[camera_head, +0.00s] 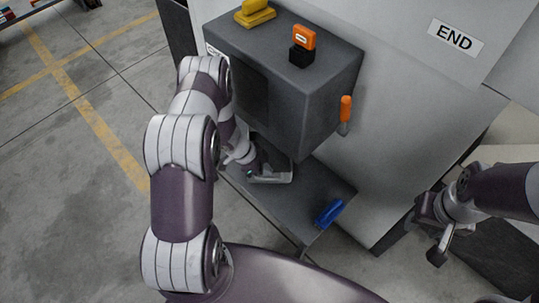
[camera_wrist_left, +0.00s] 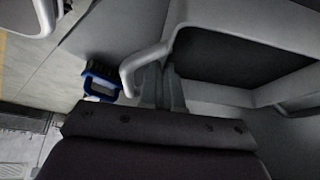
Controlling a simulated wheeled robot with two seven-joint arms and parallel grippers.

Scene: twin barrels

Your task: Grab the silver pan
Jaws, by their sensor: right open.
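A light silver-grey pan (camera_head: 272,178) sits on the dark shelf under the grey box in the head view, partly hidden by my left arm and the box. In the left wrist view, a pale looped handle (camera_wrist_left: 130,72) joins a pale rim around a dark area, which looks like the pan. My left gripper (camera_head: 252,172) is at the pan's left end. Its narrow fingers (camera_wrist_left: 170,90) show close together beside the handle; whether they grip it is unclear. My right gripper (camera_head: 428,232) is open and empty at the right, well apart from the pan.
The dark shelf (camera_head: 311,188) also bears a blue-handled object (camera_head: 330,213). The grey box (camera_head: 300,100) overhangs the pan, with yellow (camera_head: 255,14) and orange (camera_head: 304,38) items on top and an orange-handled tool (camera_head: 345,110) on its side. Open floor lies left.

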